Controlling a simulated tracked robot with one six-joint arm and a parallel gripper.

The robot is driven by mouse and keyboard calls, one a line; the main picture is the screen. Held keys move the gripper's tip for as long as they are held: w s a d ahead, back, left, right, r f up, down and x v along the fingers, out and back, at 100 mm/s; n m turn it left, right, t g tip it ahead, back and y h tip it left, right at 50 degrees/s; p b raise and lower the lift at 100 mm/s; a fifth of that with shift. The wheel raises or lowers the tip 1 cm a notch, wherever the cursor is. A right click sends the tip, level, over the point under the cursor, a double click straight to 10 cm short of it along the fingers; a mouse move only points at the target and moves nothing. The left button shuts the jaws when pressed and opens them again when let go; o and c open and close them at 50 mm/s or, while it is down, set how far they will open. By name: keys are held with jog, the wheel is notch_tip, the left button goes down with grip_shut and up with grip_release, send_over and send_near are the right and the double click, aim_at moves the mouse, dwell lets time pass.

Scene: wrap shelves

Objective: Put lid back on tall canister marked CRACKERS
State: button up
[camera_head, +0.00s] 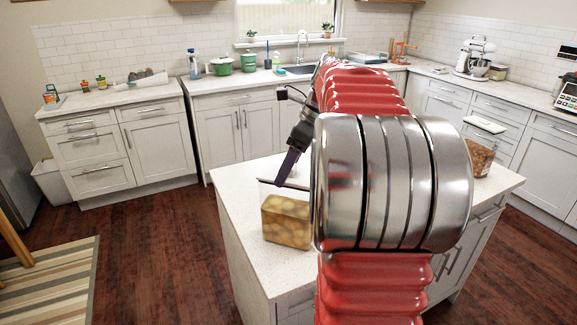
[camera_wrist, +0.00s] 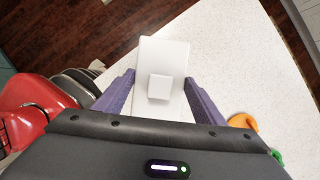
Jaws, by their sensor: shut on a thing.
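My gripper (camera_wrist: 160,92) is shut on a white rectangular lid (camera_wrist: 165,55) with a square raised knob (camera_wrist: 159,87). A purple finger lies on each side of the lid in the wrist view. In the head view, one purple finger shows, with the lid (camera_head: 268,182) as a thin edge under it. A clear canister with yellowish contents (camera_head: 286,222) stands upright on the island, just below the lid. A gap seems to show between them. My arm covers the right part of the lid. No marking on this canister can be read.
The pale island counter (camera_head: 238,190) has bare room left of the canister. Orange (camera_wrist: 241,121) and green things sit near my gripper in the wrist view.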

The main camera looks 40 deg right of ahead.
jog(key=shift+f, duration=0.3)
dwell(0.7)
jog(key=o, duration=1.5)
jog(key=shift+o, duration=0.2)
jog(key=shift+r, duration=3.5)
jog(key=shift+a, duration=0.1)
